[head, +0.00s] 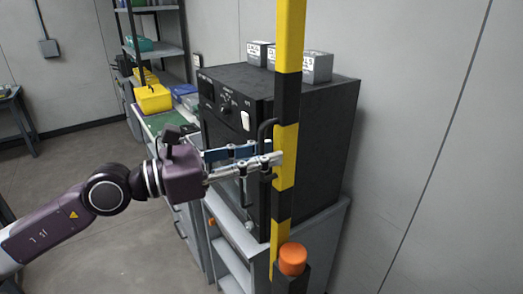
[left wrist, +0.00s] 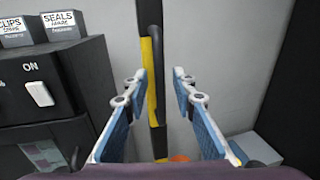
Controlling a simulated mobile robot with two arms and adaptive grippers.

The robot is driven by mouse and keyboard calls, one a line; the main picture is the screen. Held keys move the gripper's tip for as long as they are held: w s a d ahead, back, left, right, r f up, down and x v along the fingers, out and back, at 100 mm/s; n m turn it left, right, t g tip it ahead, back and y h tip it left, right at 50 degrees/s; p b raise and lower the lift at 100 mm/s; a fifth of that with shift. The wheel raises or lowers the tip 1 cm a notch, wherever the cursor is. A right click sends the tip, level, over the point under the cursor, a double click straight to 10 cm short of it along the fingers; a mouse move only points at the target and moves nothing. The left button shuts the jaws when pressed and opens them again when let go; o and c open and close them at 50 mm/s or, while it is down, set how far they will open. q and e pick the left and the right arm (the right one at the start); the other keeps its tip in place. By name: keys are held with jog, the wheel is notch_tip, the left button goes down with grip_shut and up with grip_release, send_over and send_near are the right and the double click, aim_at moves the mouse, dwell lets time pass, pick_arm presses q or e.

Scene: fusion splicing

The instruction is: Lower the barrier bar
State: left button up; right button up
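The barrier bar (head: 287,150), striped yellow and black, stands upright in the head view. In the left wrist view the bar (left wrist: 152,105) shows between the two fingers. A dark handle (head: 264,130) runs along the bar's left side. My left gripper (head: 273,160) reaches in from the left, with its fingertips at the bar and handle. In the left wrist view the fingers (left wrist: 159,80) are spread, with gaps on both sides of the bar and handle. My right gripper is in neither view.
A black cabinet (head: 325,130) with knobs and a white switch stands behind the bar on a grey stand. Small labelled boxes (head: 317,66) sit on top. An orange-capped post (head: 293,260) is at the bar's foot. Shelves with a yellow bin (head: 152,99) are farther back.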

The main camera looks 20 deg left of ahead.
pick_arm(q)
grip_shut()
dwell(0.4)
jog(key=shift+f, duration=0.1)
